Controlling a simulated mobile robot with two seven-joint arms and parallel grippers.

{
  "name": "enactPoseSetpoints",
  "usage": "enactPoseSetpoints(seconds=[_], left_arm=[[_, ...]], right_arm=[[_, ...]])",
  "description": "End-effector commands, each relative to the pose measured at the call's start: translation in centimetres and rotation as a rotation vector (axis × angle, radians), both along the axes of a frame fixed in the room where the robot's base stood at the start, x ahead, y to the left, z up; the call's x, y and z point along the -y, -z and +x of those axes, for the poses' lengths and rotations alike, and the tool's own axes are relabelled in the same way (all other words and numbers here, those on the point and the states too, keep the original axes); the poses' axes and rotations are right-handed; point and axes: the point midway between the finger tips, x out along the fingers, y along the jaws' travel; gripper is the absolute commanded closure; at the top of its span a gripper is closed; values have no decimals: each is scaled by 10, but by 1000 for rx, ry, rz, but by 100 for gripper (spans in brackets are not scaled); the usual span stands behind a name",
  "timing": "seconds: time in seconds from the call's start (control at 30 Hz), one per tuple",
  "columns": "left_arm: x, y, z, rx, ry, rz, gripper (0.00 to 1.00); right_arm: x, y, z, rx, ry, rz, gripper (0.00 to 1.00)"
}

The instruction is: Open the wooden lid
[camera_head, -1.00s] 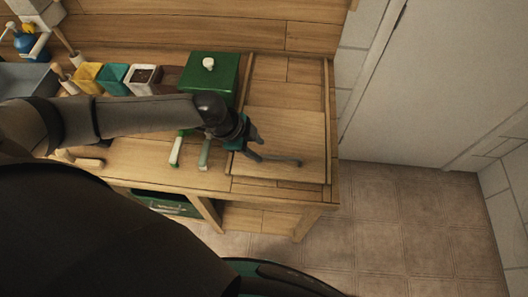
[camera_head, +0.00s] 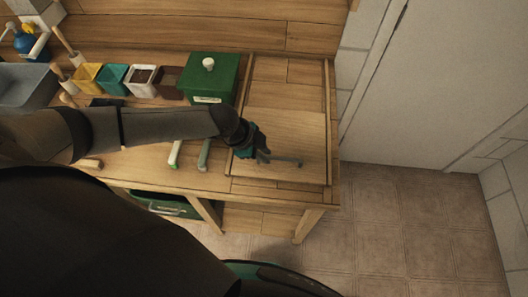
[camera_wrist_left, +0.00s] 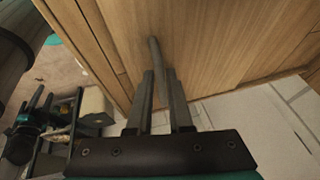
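The wooden lid (camera_head: 289,130) is a flat panel lying closed between two rails at the right end of the wooden bench. A dark bar handle (camera_head: 289,162) is on its front part. My left gripper (camera_head: 264,157) is at the left end of this handle, low over the lid. In the left wrist view, the handle (camera_wrist_left: 154,52) runs between the two narrow fingertips (camera_wrist_left: 159,76), which appear closed on it. The lid's wood (camera_wrist_left: 215,45) fills the upper part of that view. My right gripper is not in view.
A green box (camera_head: 222,72) with a white knob stands behind and left of the lid. Several small pots, one yellow (camera_head: 88,78), line the back. White-and-green tools (camera_head: 176,154) lie left of the lid. Tiled floor (camera_head: 395,225) is clear to the right.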

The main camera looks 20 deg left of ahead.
Motion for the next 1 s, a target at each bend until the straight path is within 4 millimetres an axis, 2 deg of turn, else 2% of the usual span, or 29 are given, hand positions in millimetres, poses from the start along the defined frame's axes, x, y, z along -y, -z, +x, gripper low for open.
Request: enactPoseSetpoints(seconds=[0.03,0.13,0.17,1.0], left_arm=[[0,0,0,0,0,0,88],[0,0,0,0,0,0,99],[0,0,0,0,0,0,100],[0,0,0,0,0,1,100]], right_arm=[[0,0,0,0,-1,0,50],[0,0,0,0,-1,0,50],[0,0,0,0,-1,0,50],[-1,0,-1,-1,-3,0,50]])
